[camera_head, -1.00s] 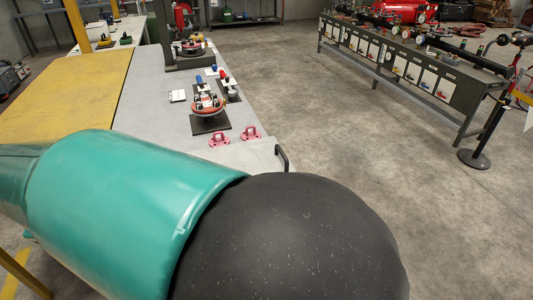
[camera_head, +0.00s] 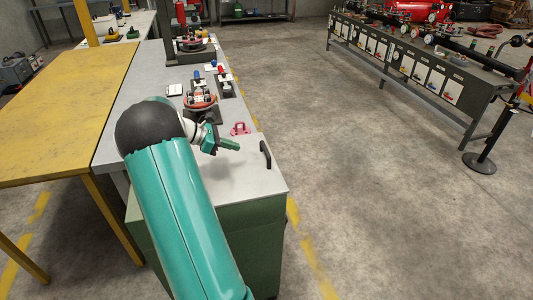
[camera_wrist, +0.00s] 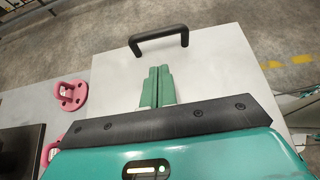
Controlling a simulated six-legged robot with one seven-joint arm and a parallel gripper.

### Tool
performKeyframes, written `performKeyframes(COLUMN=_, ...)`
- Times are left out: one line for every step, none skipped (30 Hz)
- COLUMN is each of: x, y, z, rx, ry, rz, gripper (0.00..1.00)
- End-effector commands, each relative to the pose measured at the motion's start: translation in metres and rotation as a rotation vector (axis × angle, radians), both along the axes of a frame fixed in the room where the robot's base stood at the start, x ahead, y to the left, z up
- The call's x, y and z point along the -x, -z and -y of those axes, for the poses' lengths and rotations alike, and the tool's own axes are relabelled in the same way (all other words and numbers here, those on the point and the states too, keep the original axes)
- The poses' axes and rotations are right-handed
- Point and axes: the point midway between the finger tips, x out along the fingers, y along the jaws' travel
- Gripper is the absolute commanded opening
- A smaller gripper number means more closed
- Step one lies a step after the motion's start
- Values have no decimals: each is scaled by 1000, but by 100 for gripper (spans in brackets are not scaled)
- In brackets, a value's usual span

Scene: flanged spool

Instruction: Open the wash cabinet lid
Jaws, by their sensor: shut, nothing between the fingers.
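The wash cabinet (camera_head: 210,240) is a green box with a light grey lid (camera_head: 258,185) that lies flat and closed. A black bar handle (camera_head: 265,155) stands on the lid near its right edge. In the wrist view the handle (camera_wrist: 159,39) is ahead of my fingers, apart from them, above the pale lid (camera_wrist: 210,70). My gripper (camera_head: 231,145) is over the lid, to the left of the handle. In the wrist view my green fingers (camera_wrist: 157,78) are together with nothing between them. My arm hides part of the lid and the cabinet front.
Pink brackets (camera_head: 240,128) sit on the grey bench beyond the lid; they also show in the wrist view (camera_wrist: 71,95). A flanged spool fixture (camera_head: 200,98) stands farther back. A yellow table (camera_head: 60,120) is at left. The floor right of the cabinet is clear.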

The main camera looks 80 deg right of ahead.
Motion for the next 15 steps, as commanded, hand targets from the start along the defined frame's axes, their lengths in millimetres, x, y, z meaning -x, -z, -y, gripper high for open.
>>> performKeyframes(x=1, y=3, z=3, rx=-4, ry=-1, rz=-13, gripper=0)
performKeyframes(x=2, y=3, z=4, rx=-4, ry=-1, rz=-16, gripper=0)
performKeyframes(x=3, y=4, z=5, rx=-4, ry=-2, rz=-18, gripper=0)
performKeyframes(x=4, y=5, z=6, rx=-5, ry=-2, rz=-17, gripper=0)
performKeyframes(x=6, y=6, z=6, rx=-4, ry=-1, rz=-16, gripper=0)
performKeyframes(x=8, y=9, z=8, rx=-5, ry=-1, rz=-16, gripper=0)
performKeyframes(x=11, y=11, z=9, rx=-5, ry=-1, rz=-15, gripper=0)
performKeyframes(x=14, y=14, z=11, rx=-5, ry=-1, rz=-15, gripper=0)
performKeyframes(x=18, y=17, z=13, rx=-5, ry=-1, rz=-15, gripper=0)
performKeyframes(x=22, y=20, z=16, rx=-5, ry=-1, rz=-16, gripper=0)
performKeyframes(x=26, y=23, z=18, rx=-5, ry=-1, rz=-15, gripper=0)
performKeyframes(x=32, y=27, z=21, rx=-6, ry=-1, rz=-15, gripper=0)
performKeyframes(x=36, y=30, z=24, rx=-6, ry=-1, rz=-15, gripper=0)
performKeyframes(x=41, y=33, z=26, rx=-6, ry=-1, rz=-15, gripper=0)
performKeyframes(x=46, y=36, z=29, rx=-5, ry=-1, rz=-15, gripper=0)
